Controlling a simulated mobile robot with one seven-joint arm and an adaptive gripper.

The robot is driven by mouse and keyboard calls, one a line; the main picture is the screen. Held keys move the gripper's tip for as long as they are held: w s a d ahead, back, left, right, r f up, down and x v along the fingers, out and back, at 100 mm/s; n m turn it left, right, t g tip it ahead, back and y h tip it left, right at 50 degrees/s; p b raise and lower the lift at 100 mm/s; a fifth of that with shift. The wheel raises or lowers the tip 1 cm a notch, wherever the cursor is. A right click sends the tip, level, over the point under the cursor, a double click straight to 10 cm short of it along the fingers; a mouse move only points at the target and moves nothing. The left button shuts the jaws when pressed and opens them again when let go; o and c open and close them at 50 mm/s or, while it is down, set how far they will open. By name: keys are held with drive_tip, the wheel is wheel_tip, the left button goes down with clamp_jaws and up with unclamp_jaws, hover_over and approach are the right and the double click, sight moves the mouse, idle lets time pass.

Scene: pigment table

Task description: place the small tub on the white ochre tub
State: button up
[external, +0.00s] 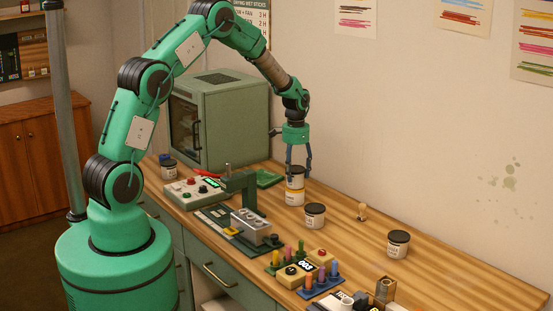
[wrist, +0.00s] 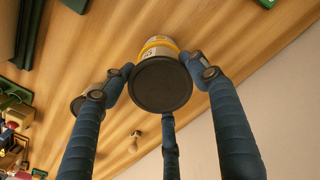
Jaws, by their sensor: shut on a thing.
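The small tub (external: 295,180), white with a dark lid, is upright between the fingers of my gripper (external: 299,167). Its dark lid (wrist: 161,86) faces the camera in the wrist view, with the fingers (wrist: 166,78) around it. My gripper is shut on it. Directly below, the white ochre tub (external: 294,196), with yellow bands, stands on the table. The two tubs look lined up in a stack; I cannot tell whether the upper one rests fully on the lower. The ochre tub's yellow-banded side (wrist: 157,45) shows past the lid in the wrist view.
Another dark-lidded tub (external: 314,216) stands close at the right of the stack, and one (external: 398,244) stands further right. A small wooden item (external: 361,211) is nearby. A green cabinet (external: 219,120) stands behind left. Devices and a rack of sticks (external: 321,281) line the front edge.

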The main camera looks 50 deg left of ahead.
sight(295, 168)
idle(0.3)
drive_tip(key=o, duration=1.4)
drive_tip(key=shift+f, duration=0.1)
wheel_tip(295, 168, up, 11)
drive_tip(key=shift+r+p, duration=0.2)
drive_tip(key=shift+p, duration=0.15)
drive_tip(key=shift+r, duration=0.45)
